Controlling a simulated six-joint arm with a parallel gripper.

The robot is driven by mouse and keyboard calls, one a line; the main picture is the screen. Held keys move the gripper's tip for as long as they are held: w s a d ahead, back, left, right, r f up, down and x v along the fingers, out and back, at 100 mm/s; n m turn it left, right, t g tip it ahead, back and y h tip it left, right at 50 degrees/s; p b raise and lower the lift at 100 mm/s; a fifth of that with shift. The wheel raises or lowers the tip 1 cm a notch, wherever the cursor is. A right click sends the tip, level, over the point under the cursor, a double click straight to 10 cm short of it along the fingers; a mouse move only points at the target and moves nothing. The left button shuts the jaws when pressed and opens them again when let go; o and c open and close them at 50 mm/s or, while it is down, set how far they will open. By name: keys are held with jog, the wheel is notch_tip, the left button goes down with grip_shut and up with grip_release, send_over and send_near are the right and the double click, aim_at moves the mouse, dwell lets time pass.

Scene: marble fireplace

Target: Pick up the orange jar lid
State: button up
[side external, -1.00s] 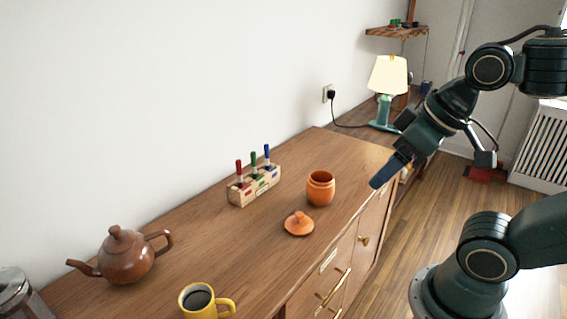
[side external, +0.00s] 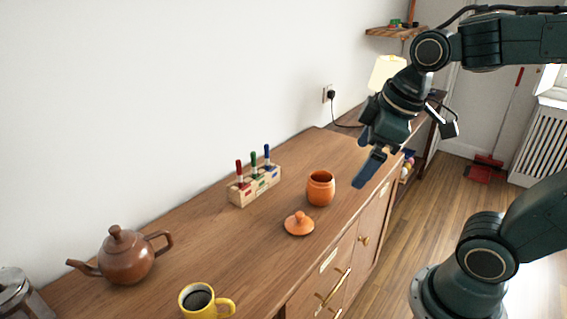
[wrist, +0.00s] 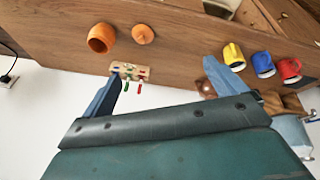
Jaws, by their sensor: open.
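The orange jar lid (side external: 299,223) lies on the wooden cabinet top with its round knob up, in front of the open orange jar (side external: 320,188). In the wrist view the lid (wrist: 143,35) is near the top, beside the jar (wrist: 101,39). My gripper (side external: 364,178) is above the cabinet's right edge, to the right of the jar and higher than the lid, apart from both. In the wrist view my gripper (wrist: 161,76) has its two blue fingers wide apart with nothing between them in its grasp.
A wooden marker holder (side external: 255,186) stands behind the lid. A brown teapot (side external: 126,256) and a yellow mug (side external: 205,302) stand nearer the camera. The wrist view also shows a blue mug (wrist: 262,65) and a red mug (wrist: 289,70). The cabinet top (side external: 240,248) is bare around the lid.

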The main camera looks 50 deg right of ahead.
jog(key=w+d+f+n+g, duration=0.25)
jog(key=w+f+n, duration=0.25)
jog(key=w+n, duration=0.4)
jog(key=n+g, duration=0.2)
jog(key=n, duration=0.6)
send_over(299, 214)
notch_tip(299, 214, down, 10)
jog(key=shift+s+d, duration=0.1)
jog(key=shift+d, duration=0.05)
jog(key=shift+f, duration=4.3)
jog(key=shift+f, duration=0.1)
jog(key=shift+f, duration=2.45)
